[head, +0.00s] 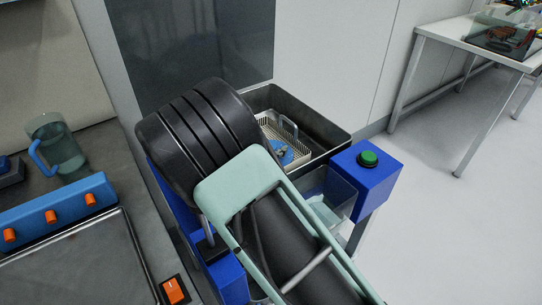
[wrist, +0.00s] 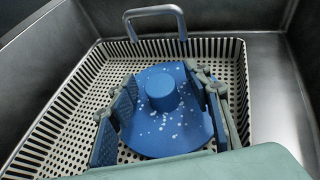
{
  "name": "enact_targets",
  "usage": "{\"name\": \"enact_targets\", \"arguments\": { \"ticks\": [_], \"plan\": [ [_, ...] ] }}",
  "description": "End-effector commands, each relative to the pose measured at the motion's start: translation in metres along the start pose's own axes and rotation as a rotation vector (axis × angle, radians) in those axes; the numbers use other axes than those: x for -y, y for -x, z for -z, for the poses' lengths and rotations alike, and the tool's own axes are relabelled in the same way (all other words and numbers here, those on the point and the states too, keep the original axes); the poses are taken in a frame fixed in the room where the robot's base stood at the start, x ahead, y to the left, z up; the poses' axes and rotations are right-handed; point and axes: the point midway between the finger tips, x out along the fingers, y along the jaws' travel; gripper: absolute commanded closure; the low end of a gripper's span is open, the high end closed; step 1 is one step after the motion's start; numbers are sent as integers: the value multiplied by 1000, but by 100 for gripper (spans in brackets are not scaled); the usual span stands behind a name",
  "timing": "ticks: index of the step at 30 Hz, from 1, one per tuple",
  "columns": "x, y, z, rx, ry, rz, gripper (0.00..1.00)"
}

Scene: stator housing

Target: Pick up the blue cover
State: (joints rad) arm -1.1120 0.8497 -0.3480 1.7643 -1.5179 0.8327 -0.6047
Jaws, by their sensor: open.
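The blue cover (wrist: 150,132) is a round disc with a raised round knob (wrist: 162,93) in its middle and whitish specks or drops on it. It lies in a perforated basket (wrist: 75,98) inside a dark metal tub. My gripper (wrist: 168,112) is open, with one finger at the left and one at the right of the knob, over or beside the disc; I cannot tell whether they touch it. In the head view my arm hides most of the tub, and only a bit of the blue cover (head: 289,155) shows.
The basket has a grey handle (wrist: 155,12) at its far side. The tub's walls (head: 318,123) rise around it. A blue box with a green button (head: 368,158) stands at the tub's right. A jug (head: 58,145) and a panel with orange knobs (head: 52,216) are at left.

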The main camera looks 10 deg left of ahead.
Motion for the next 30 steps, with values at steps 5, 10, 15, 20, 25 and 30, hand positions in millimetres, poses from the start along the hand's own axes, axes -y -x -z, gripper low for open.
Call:
{"name": "enact_targets", "arguments": {
  "ticks": [5, 10, 15, 20, 25, 30],
  "plan": [
    [0, -2, 0, 0, 0, -1, 55],
    [0, -2, 0, 0, 0, -1, 68],
    [0, -2, 0, 0, 0, -1, 86],
    [0, -2, 0, 0, 0, -1, 100],
    [0, -2, -2, 1, -1, -1, 100],
    [-1, 0, -6, 2, -2, -1, 100]
  ]
}}
